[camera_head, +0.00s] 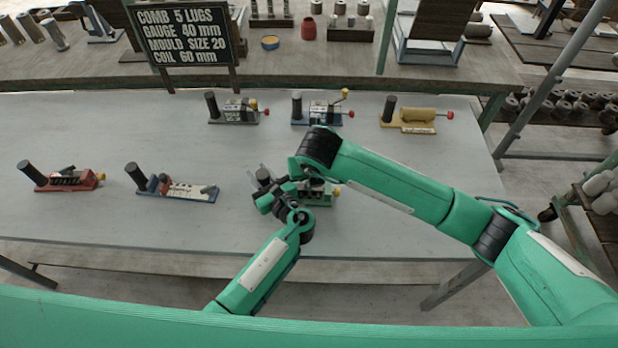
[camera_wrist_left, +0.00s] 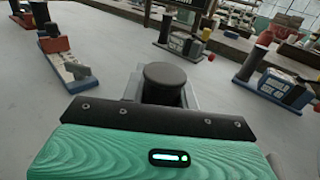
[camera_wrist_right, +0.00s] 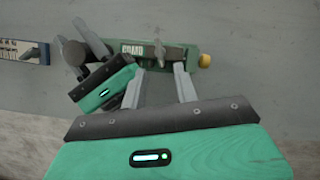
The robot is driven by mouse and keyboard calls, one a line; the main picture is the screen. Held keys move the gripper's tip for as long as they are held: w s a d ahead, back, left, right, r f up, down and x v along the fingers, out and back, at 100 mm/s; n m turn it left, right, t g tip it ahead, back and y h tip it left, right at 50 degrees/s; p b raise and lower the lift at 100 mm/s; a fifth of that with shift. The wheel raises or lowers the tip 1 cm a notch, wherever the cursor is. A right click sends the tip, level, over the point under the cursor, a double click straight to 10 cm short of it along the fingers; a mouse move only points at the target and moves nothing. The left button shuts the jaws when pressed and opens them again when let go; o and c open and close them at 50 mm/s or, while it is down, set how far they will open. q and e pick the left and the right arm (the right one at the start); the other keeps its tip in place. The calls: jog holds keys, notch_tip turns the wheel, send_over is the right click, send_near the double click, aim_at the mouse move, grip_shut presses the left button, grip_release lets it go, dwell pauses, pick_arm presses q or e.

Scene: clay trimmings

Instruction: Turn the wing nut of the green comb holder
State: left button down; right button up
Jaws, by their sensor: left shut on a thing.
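The green comb holder (camera_head: 322,200) stands near the front edge of the table. It also shows in the right wrist view (camera_wrist_right: 130,47), with a grey wing nut (camera_wrist_right: 160,53) on it and a yellow knob (camera_wrist_right: 204,61) at its right end. My left gripper (camera_head: 268,190) is shut on the holder's dark round handle (camera_wrist_left: 162,82), which stands between its fingers. My right gripper (camera_wrist_right: 162,68) is over the holder with its fingers apart on either side of the wing nut. I cannot tell whether they touch it. In the head view my right arm hides part of the holder.
Red (camera_head: 65,180) and blue (camera_head: 178,189) holders stand to the left. Grey (camera_head: 238,111), blue (camera_head: 322,113) and yellow (camera_head: 408,120) holders stand behind. A sign (camera_head: 184,31) reads comb 5 lugs, gauge 40 mm, mould size 20, coil 60 mm. The table between is bare.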

jog(key=v, duration=0.5)
jog(key=shift+s+r, duration=0.2)
jog(key=shift+r, duration=0.15)
pick_arm(q)
jog(key=c, duration=1)
grip_release()
